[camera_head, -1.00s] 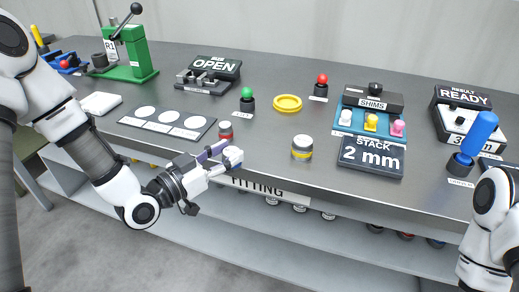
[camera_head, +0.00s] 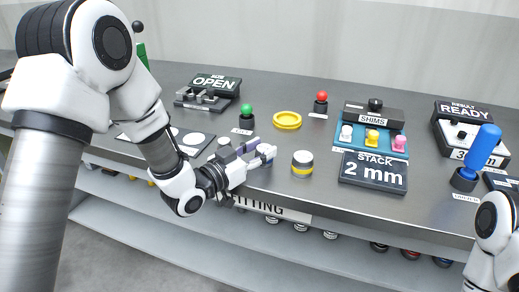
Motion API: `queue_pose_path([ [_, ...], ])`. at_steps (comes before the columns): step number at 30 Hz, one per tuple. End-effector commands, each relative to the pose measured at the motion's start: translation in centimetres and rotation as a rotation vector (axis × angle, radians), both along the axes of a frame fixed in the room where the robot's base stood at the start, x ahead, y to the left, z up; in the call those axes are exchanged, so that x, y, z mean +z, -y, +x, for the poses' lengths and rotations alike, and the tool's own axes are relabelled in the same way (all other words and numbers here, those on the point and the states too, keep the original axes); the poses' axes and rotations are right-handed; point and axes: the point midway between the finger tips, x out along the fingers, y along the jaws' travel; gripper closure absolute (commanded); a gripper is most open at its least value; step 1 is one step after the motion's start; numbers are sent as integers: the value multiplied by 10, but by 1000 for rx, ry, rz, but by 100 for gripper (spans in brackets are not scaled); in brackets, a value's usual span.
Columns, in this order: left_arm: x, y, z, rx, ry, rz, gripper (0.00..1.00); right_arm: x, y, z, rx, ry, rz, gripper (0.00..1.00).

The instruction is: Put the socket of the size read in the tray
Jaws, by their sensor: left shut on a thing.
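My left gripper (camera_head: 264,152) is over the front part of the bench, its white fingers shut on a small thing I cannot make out. A short cylinder with a yellow band (camera_head: 302,163) stands upright on the bench just right of the fingertips. Another short cylinder (camera_head: 224,142) stands behind the gripper, mostly hidden by it. A round yellow dish (camera_head: 287,120) lies behind the gripper and looks empty. I cannot tell which thing is the tray. A device marked RESULT READY (camera_head: 463,109) has a size label below, partly hidden by a blue handle. My right gripper is out of view.
A STACK 2 mm sign (camera_head: 373,172) stands in front of a blue shim holder (camera_head: 370,142). Green (camera_head: 246,116) and red (camera_head: 321,102) knobs stand further back, with an OPEN sign (camera_head: 215,85). Several cylinders sit on the shelf below the bench edge.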

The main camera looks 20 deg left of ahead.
Motion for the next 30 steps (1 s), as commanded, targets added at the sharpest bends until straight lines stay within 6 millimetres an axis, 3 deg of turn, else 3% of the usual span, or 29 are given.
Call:
queue_pose_path([
  [1,-1,0,0,0,-2,1,47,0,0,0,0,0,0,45],
  [2,-1,0,0,0,-2,1,37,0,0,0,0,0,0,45],
  [3,-1,0,0,0,-2,1,33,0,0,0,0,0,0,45],
  [14,-7,-1,-2,1,-1,0,33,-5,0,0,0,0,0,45],
  [24,-2,-31,-60,4,-2,-4,33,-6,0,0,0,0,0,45],
  [26,-2,-33,-66,1,-1,-3,28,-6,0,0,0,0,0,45],
  [30,-2,-35,-71,0,-1,0,28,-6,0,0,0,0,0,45],
])
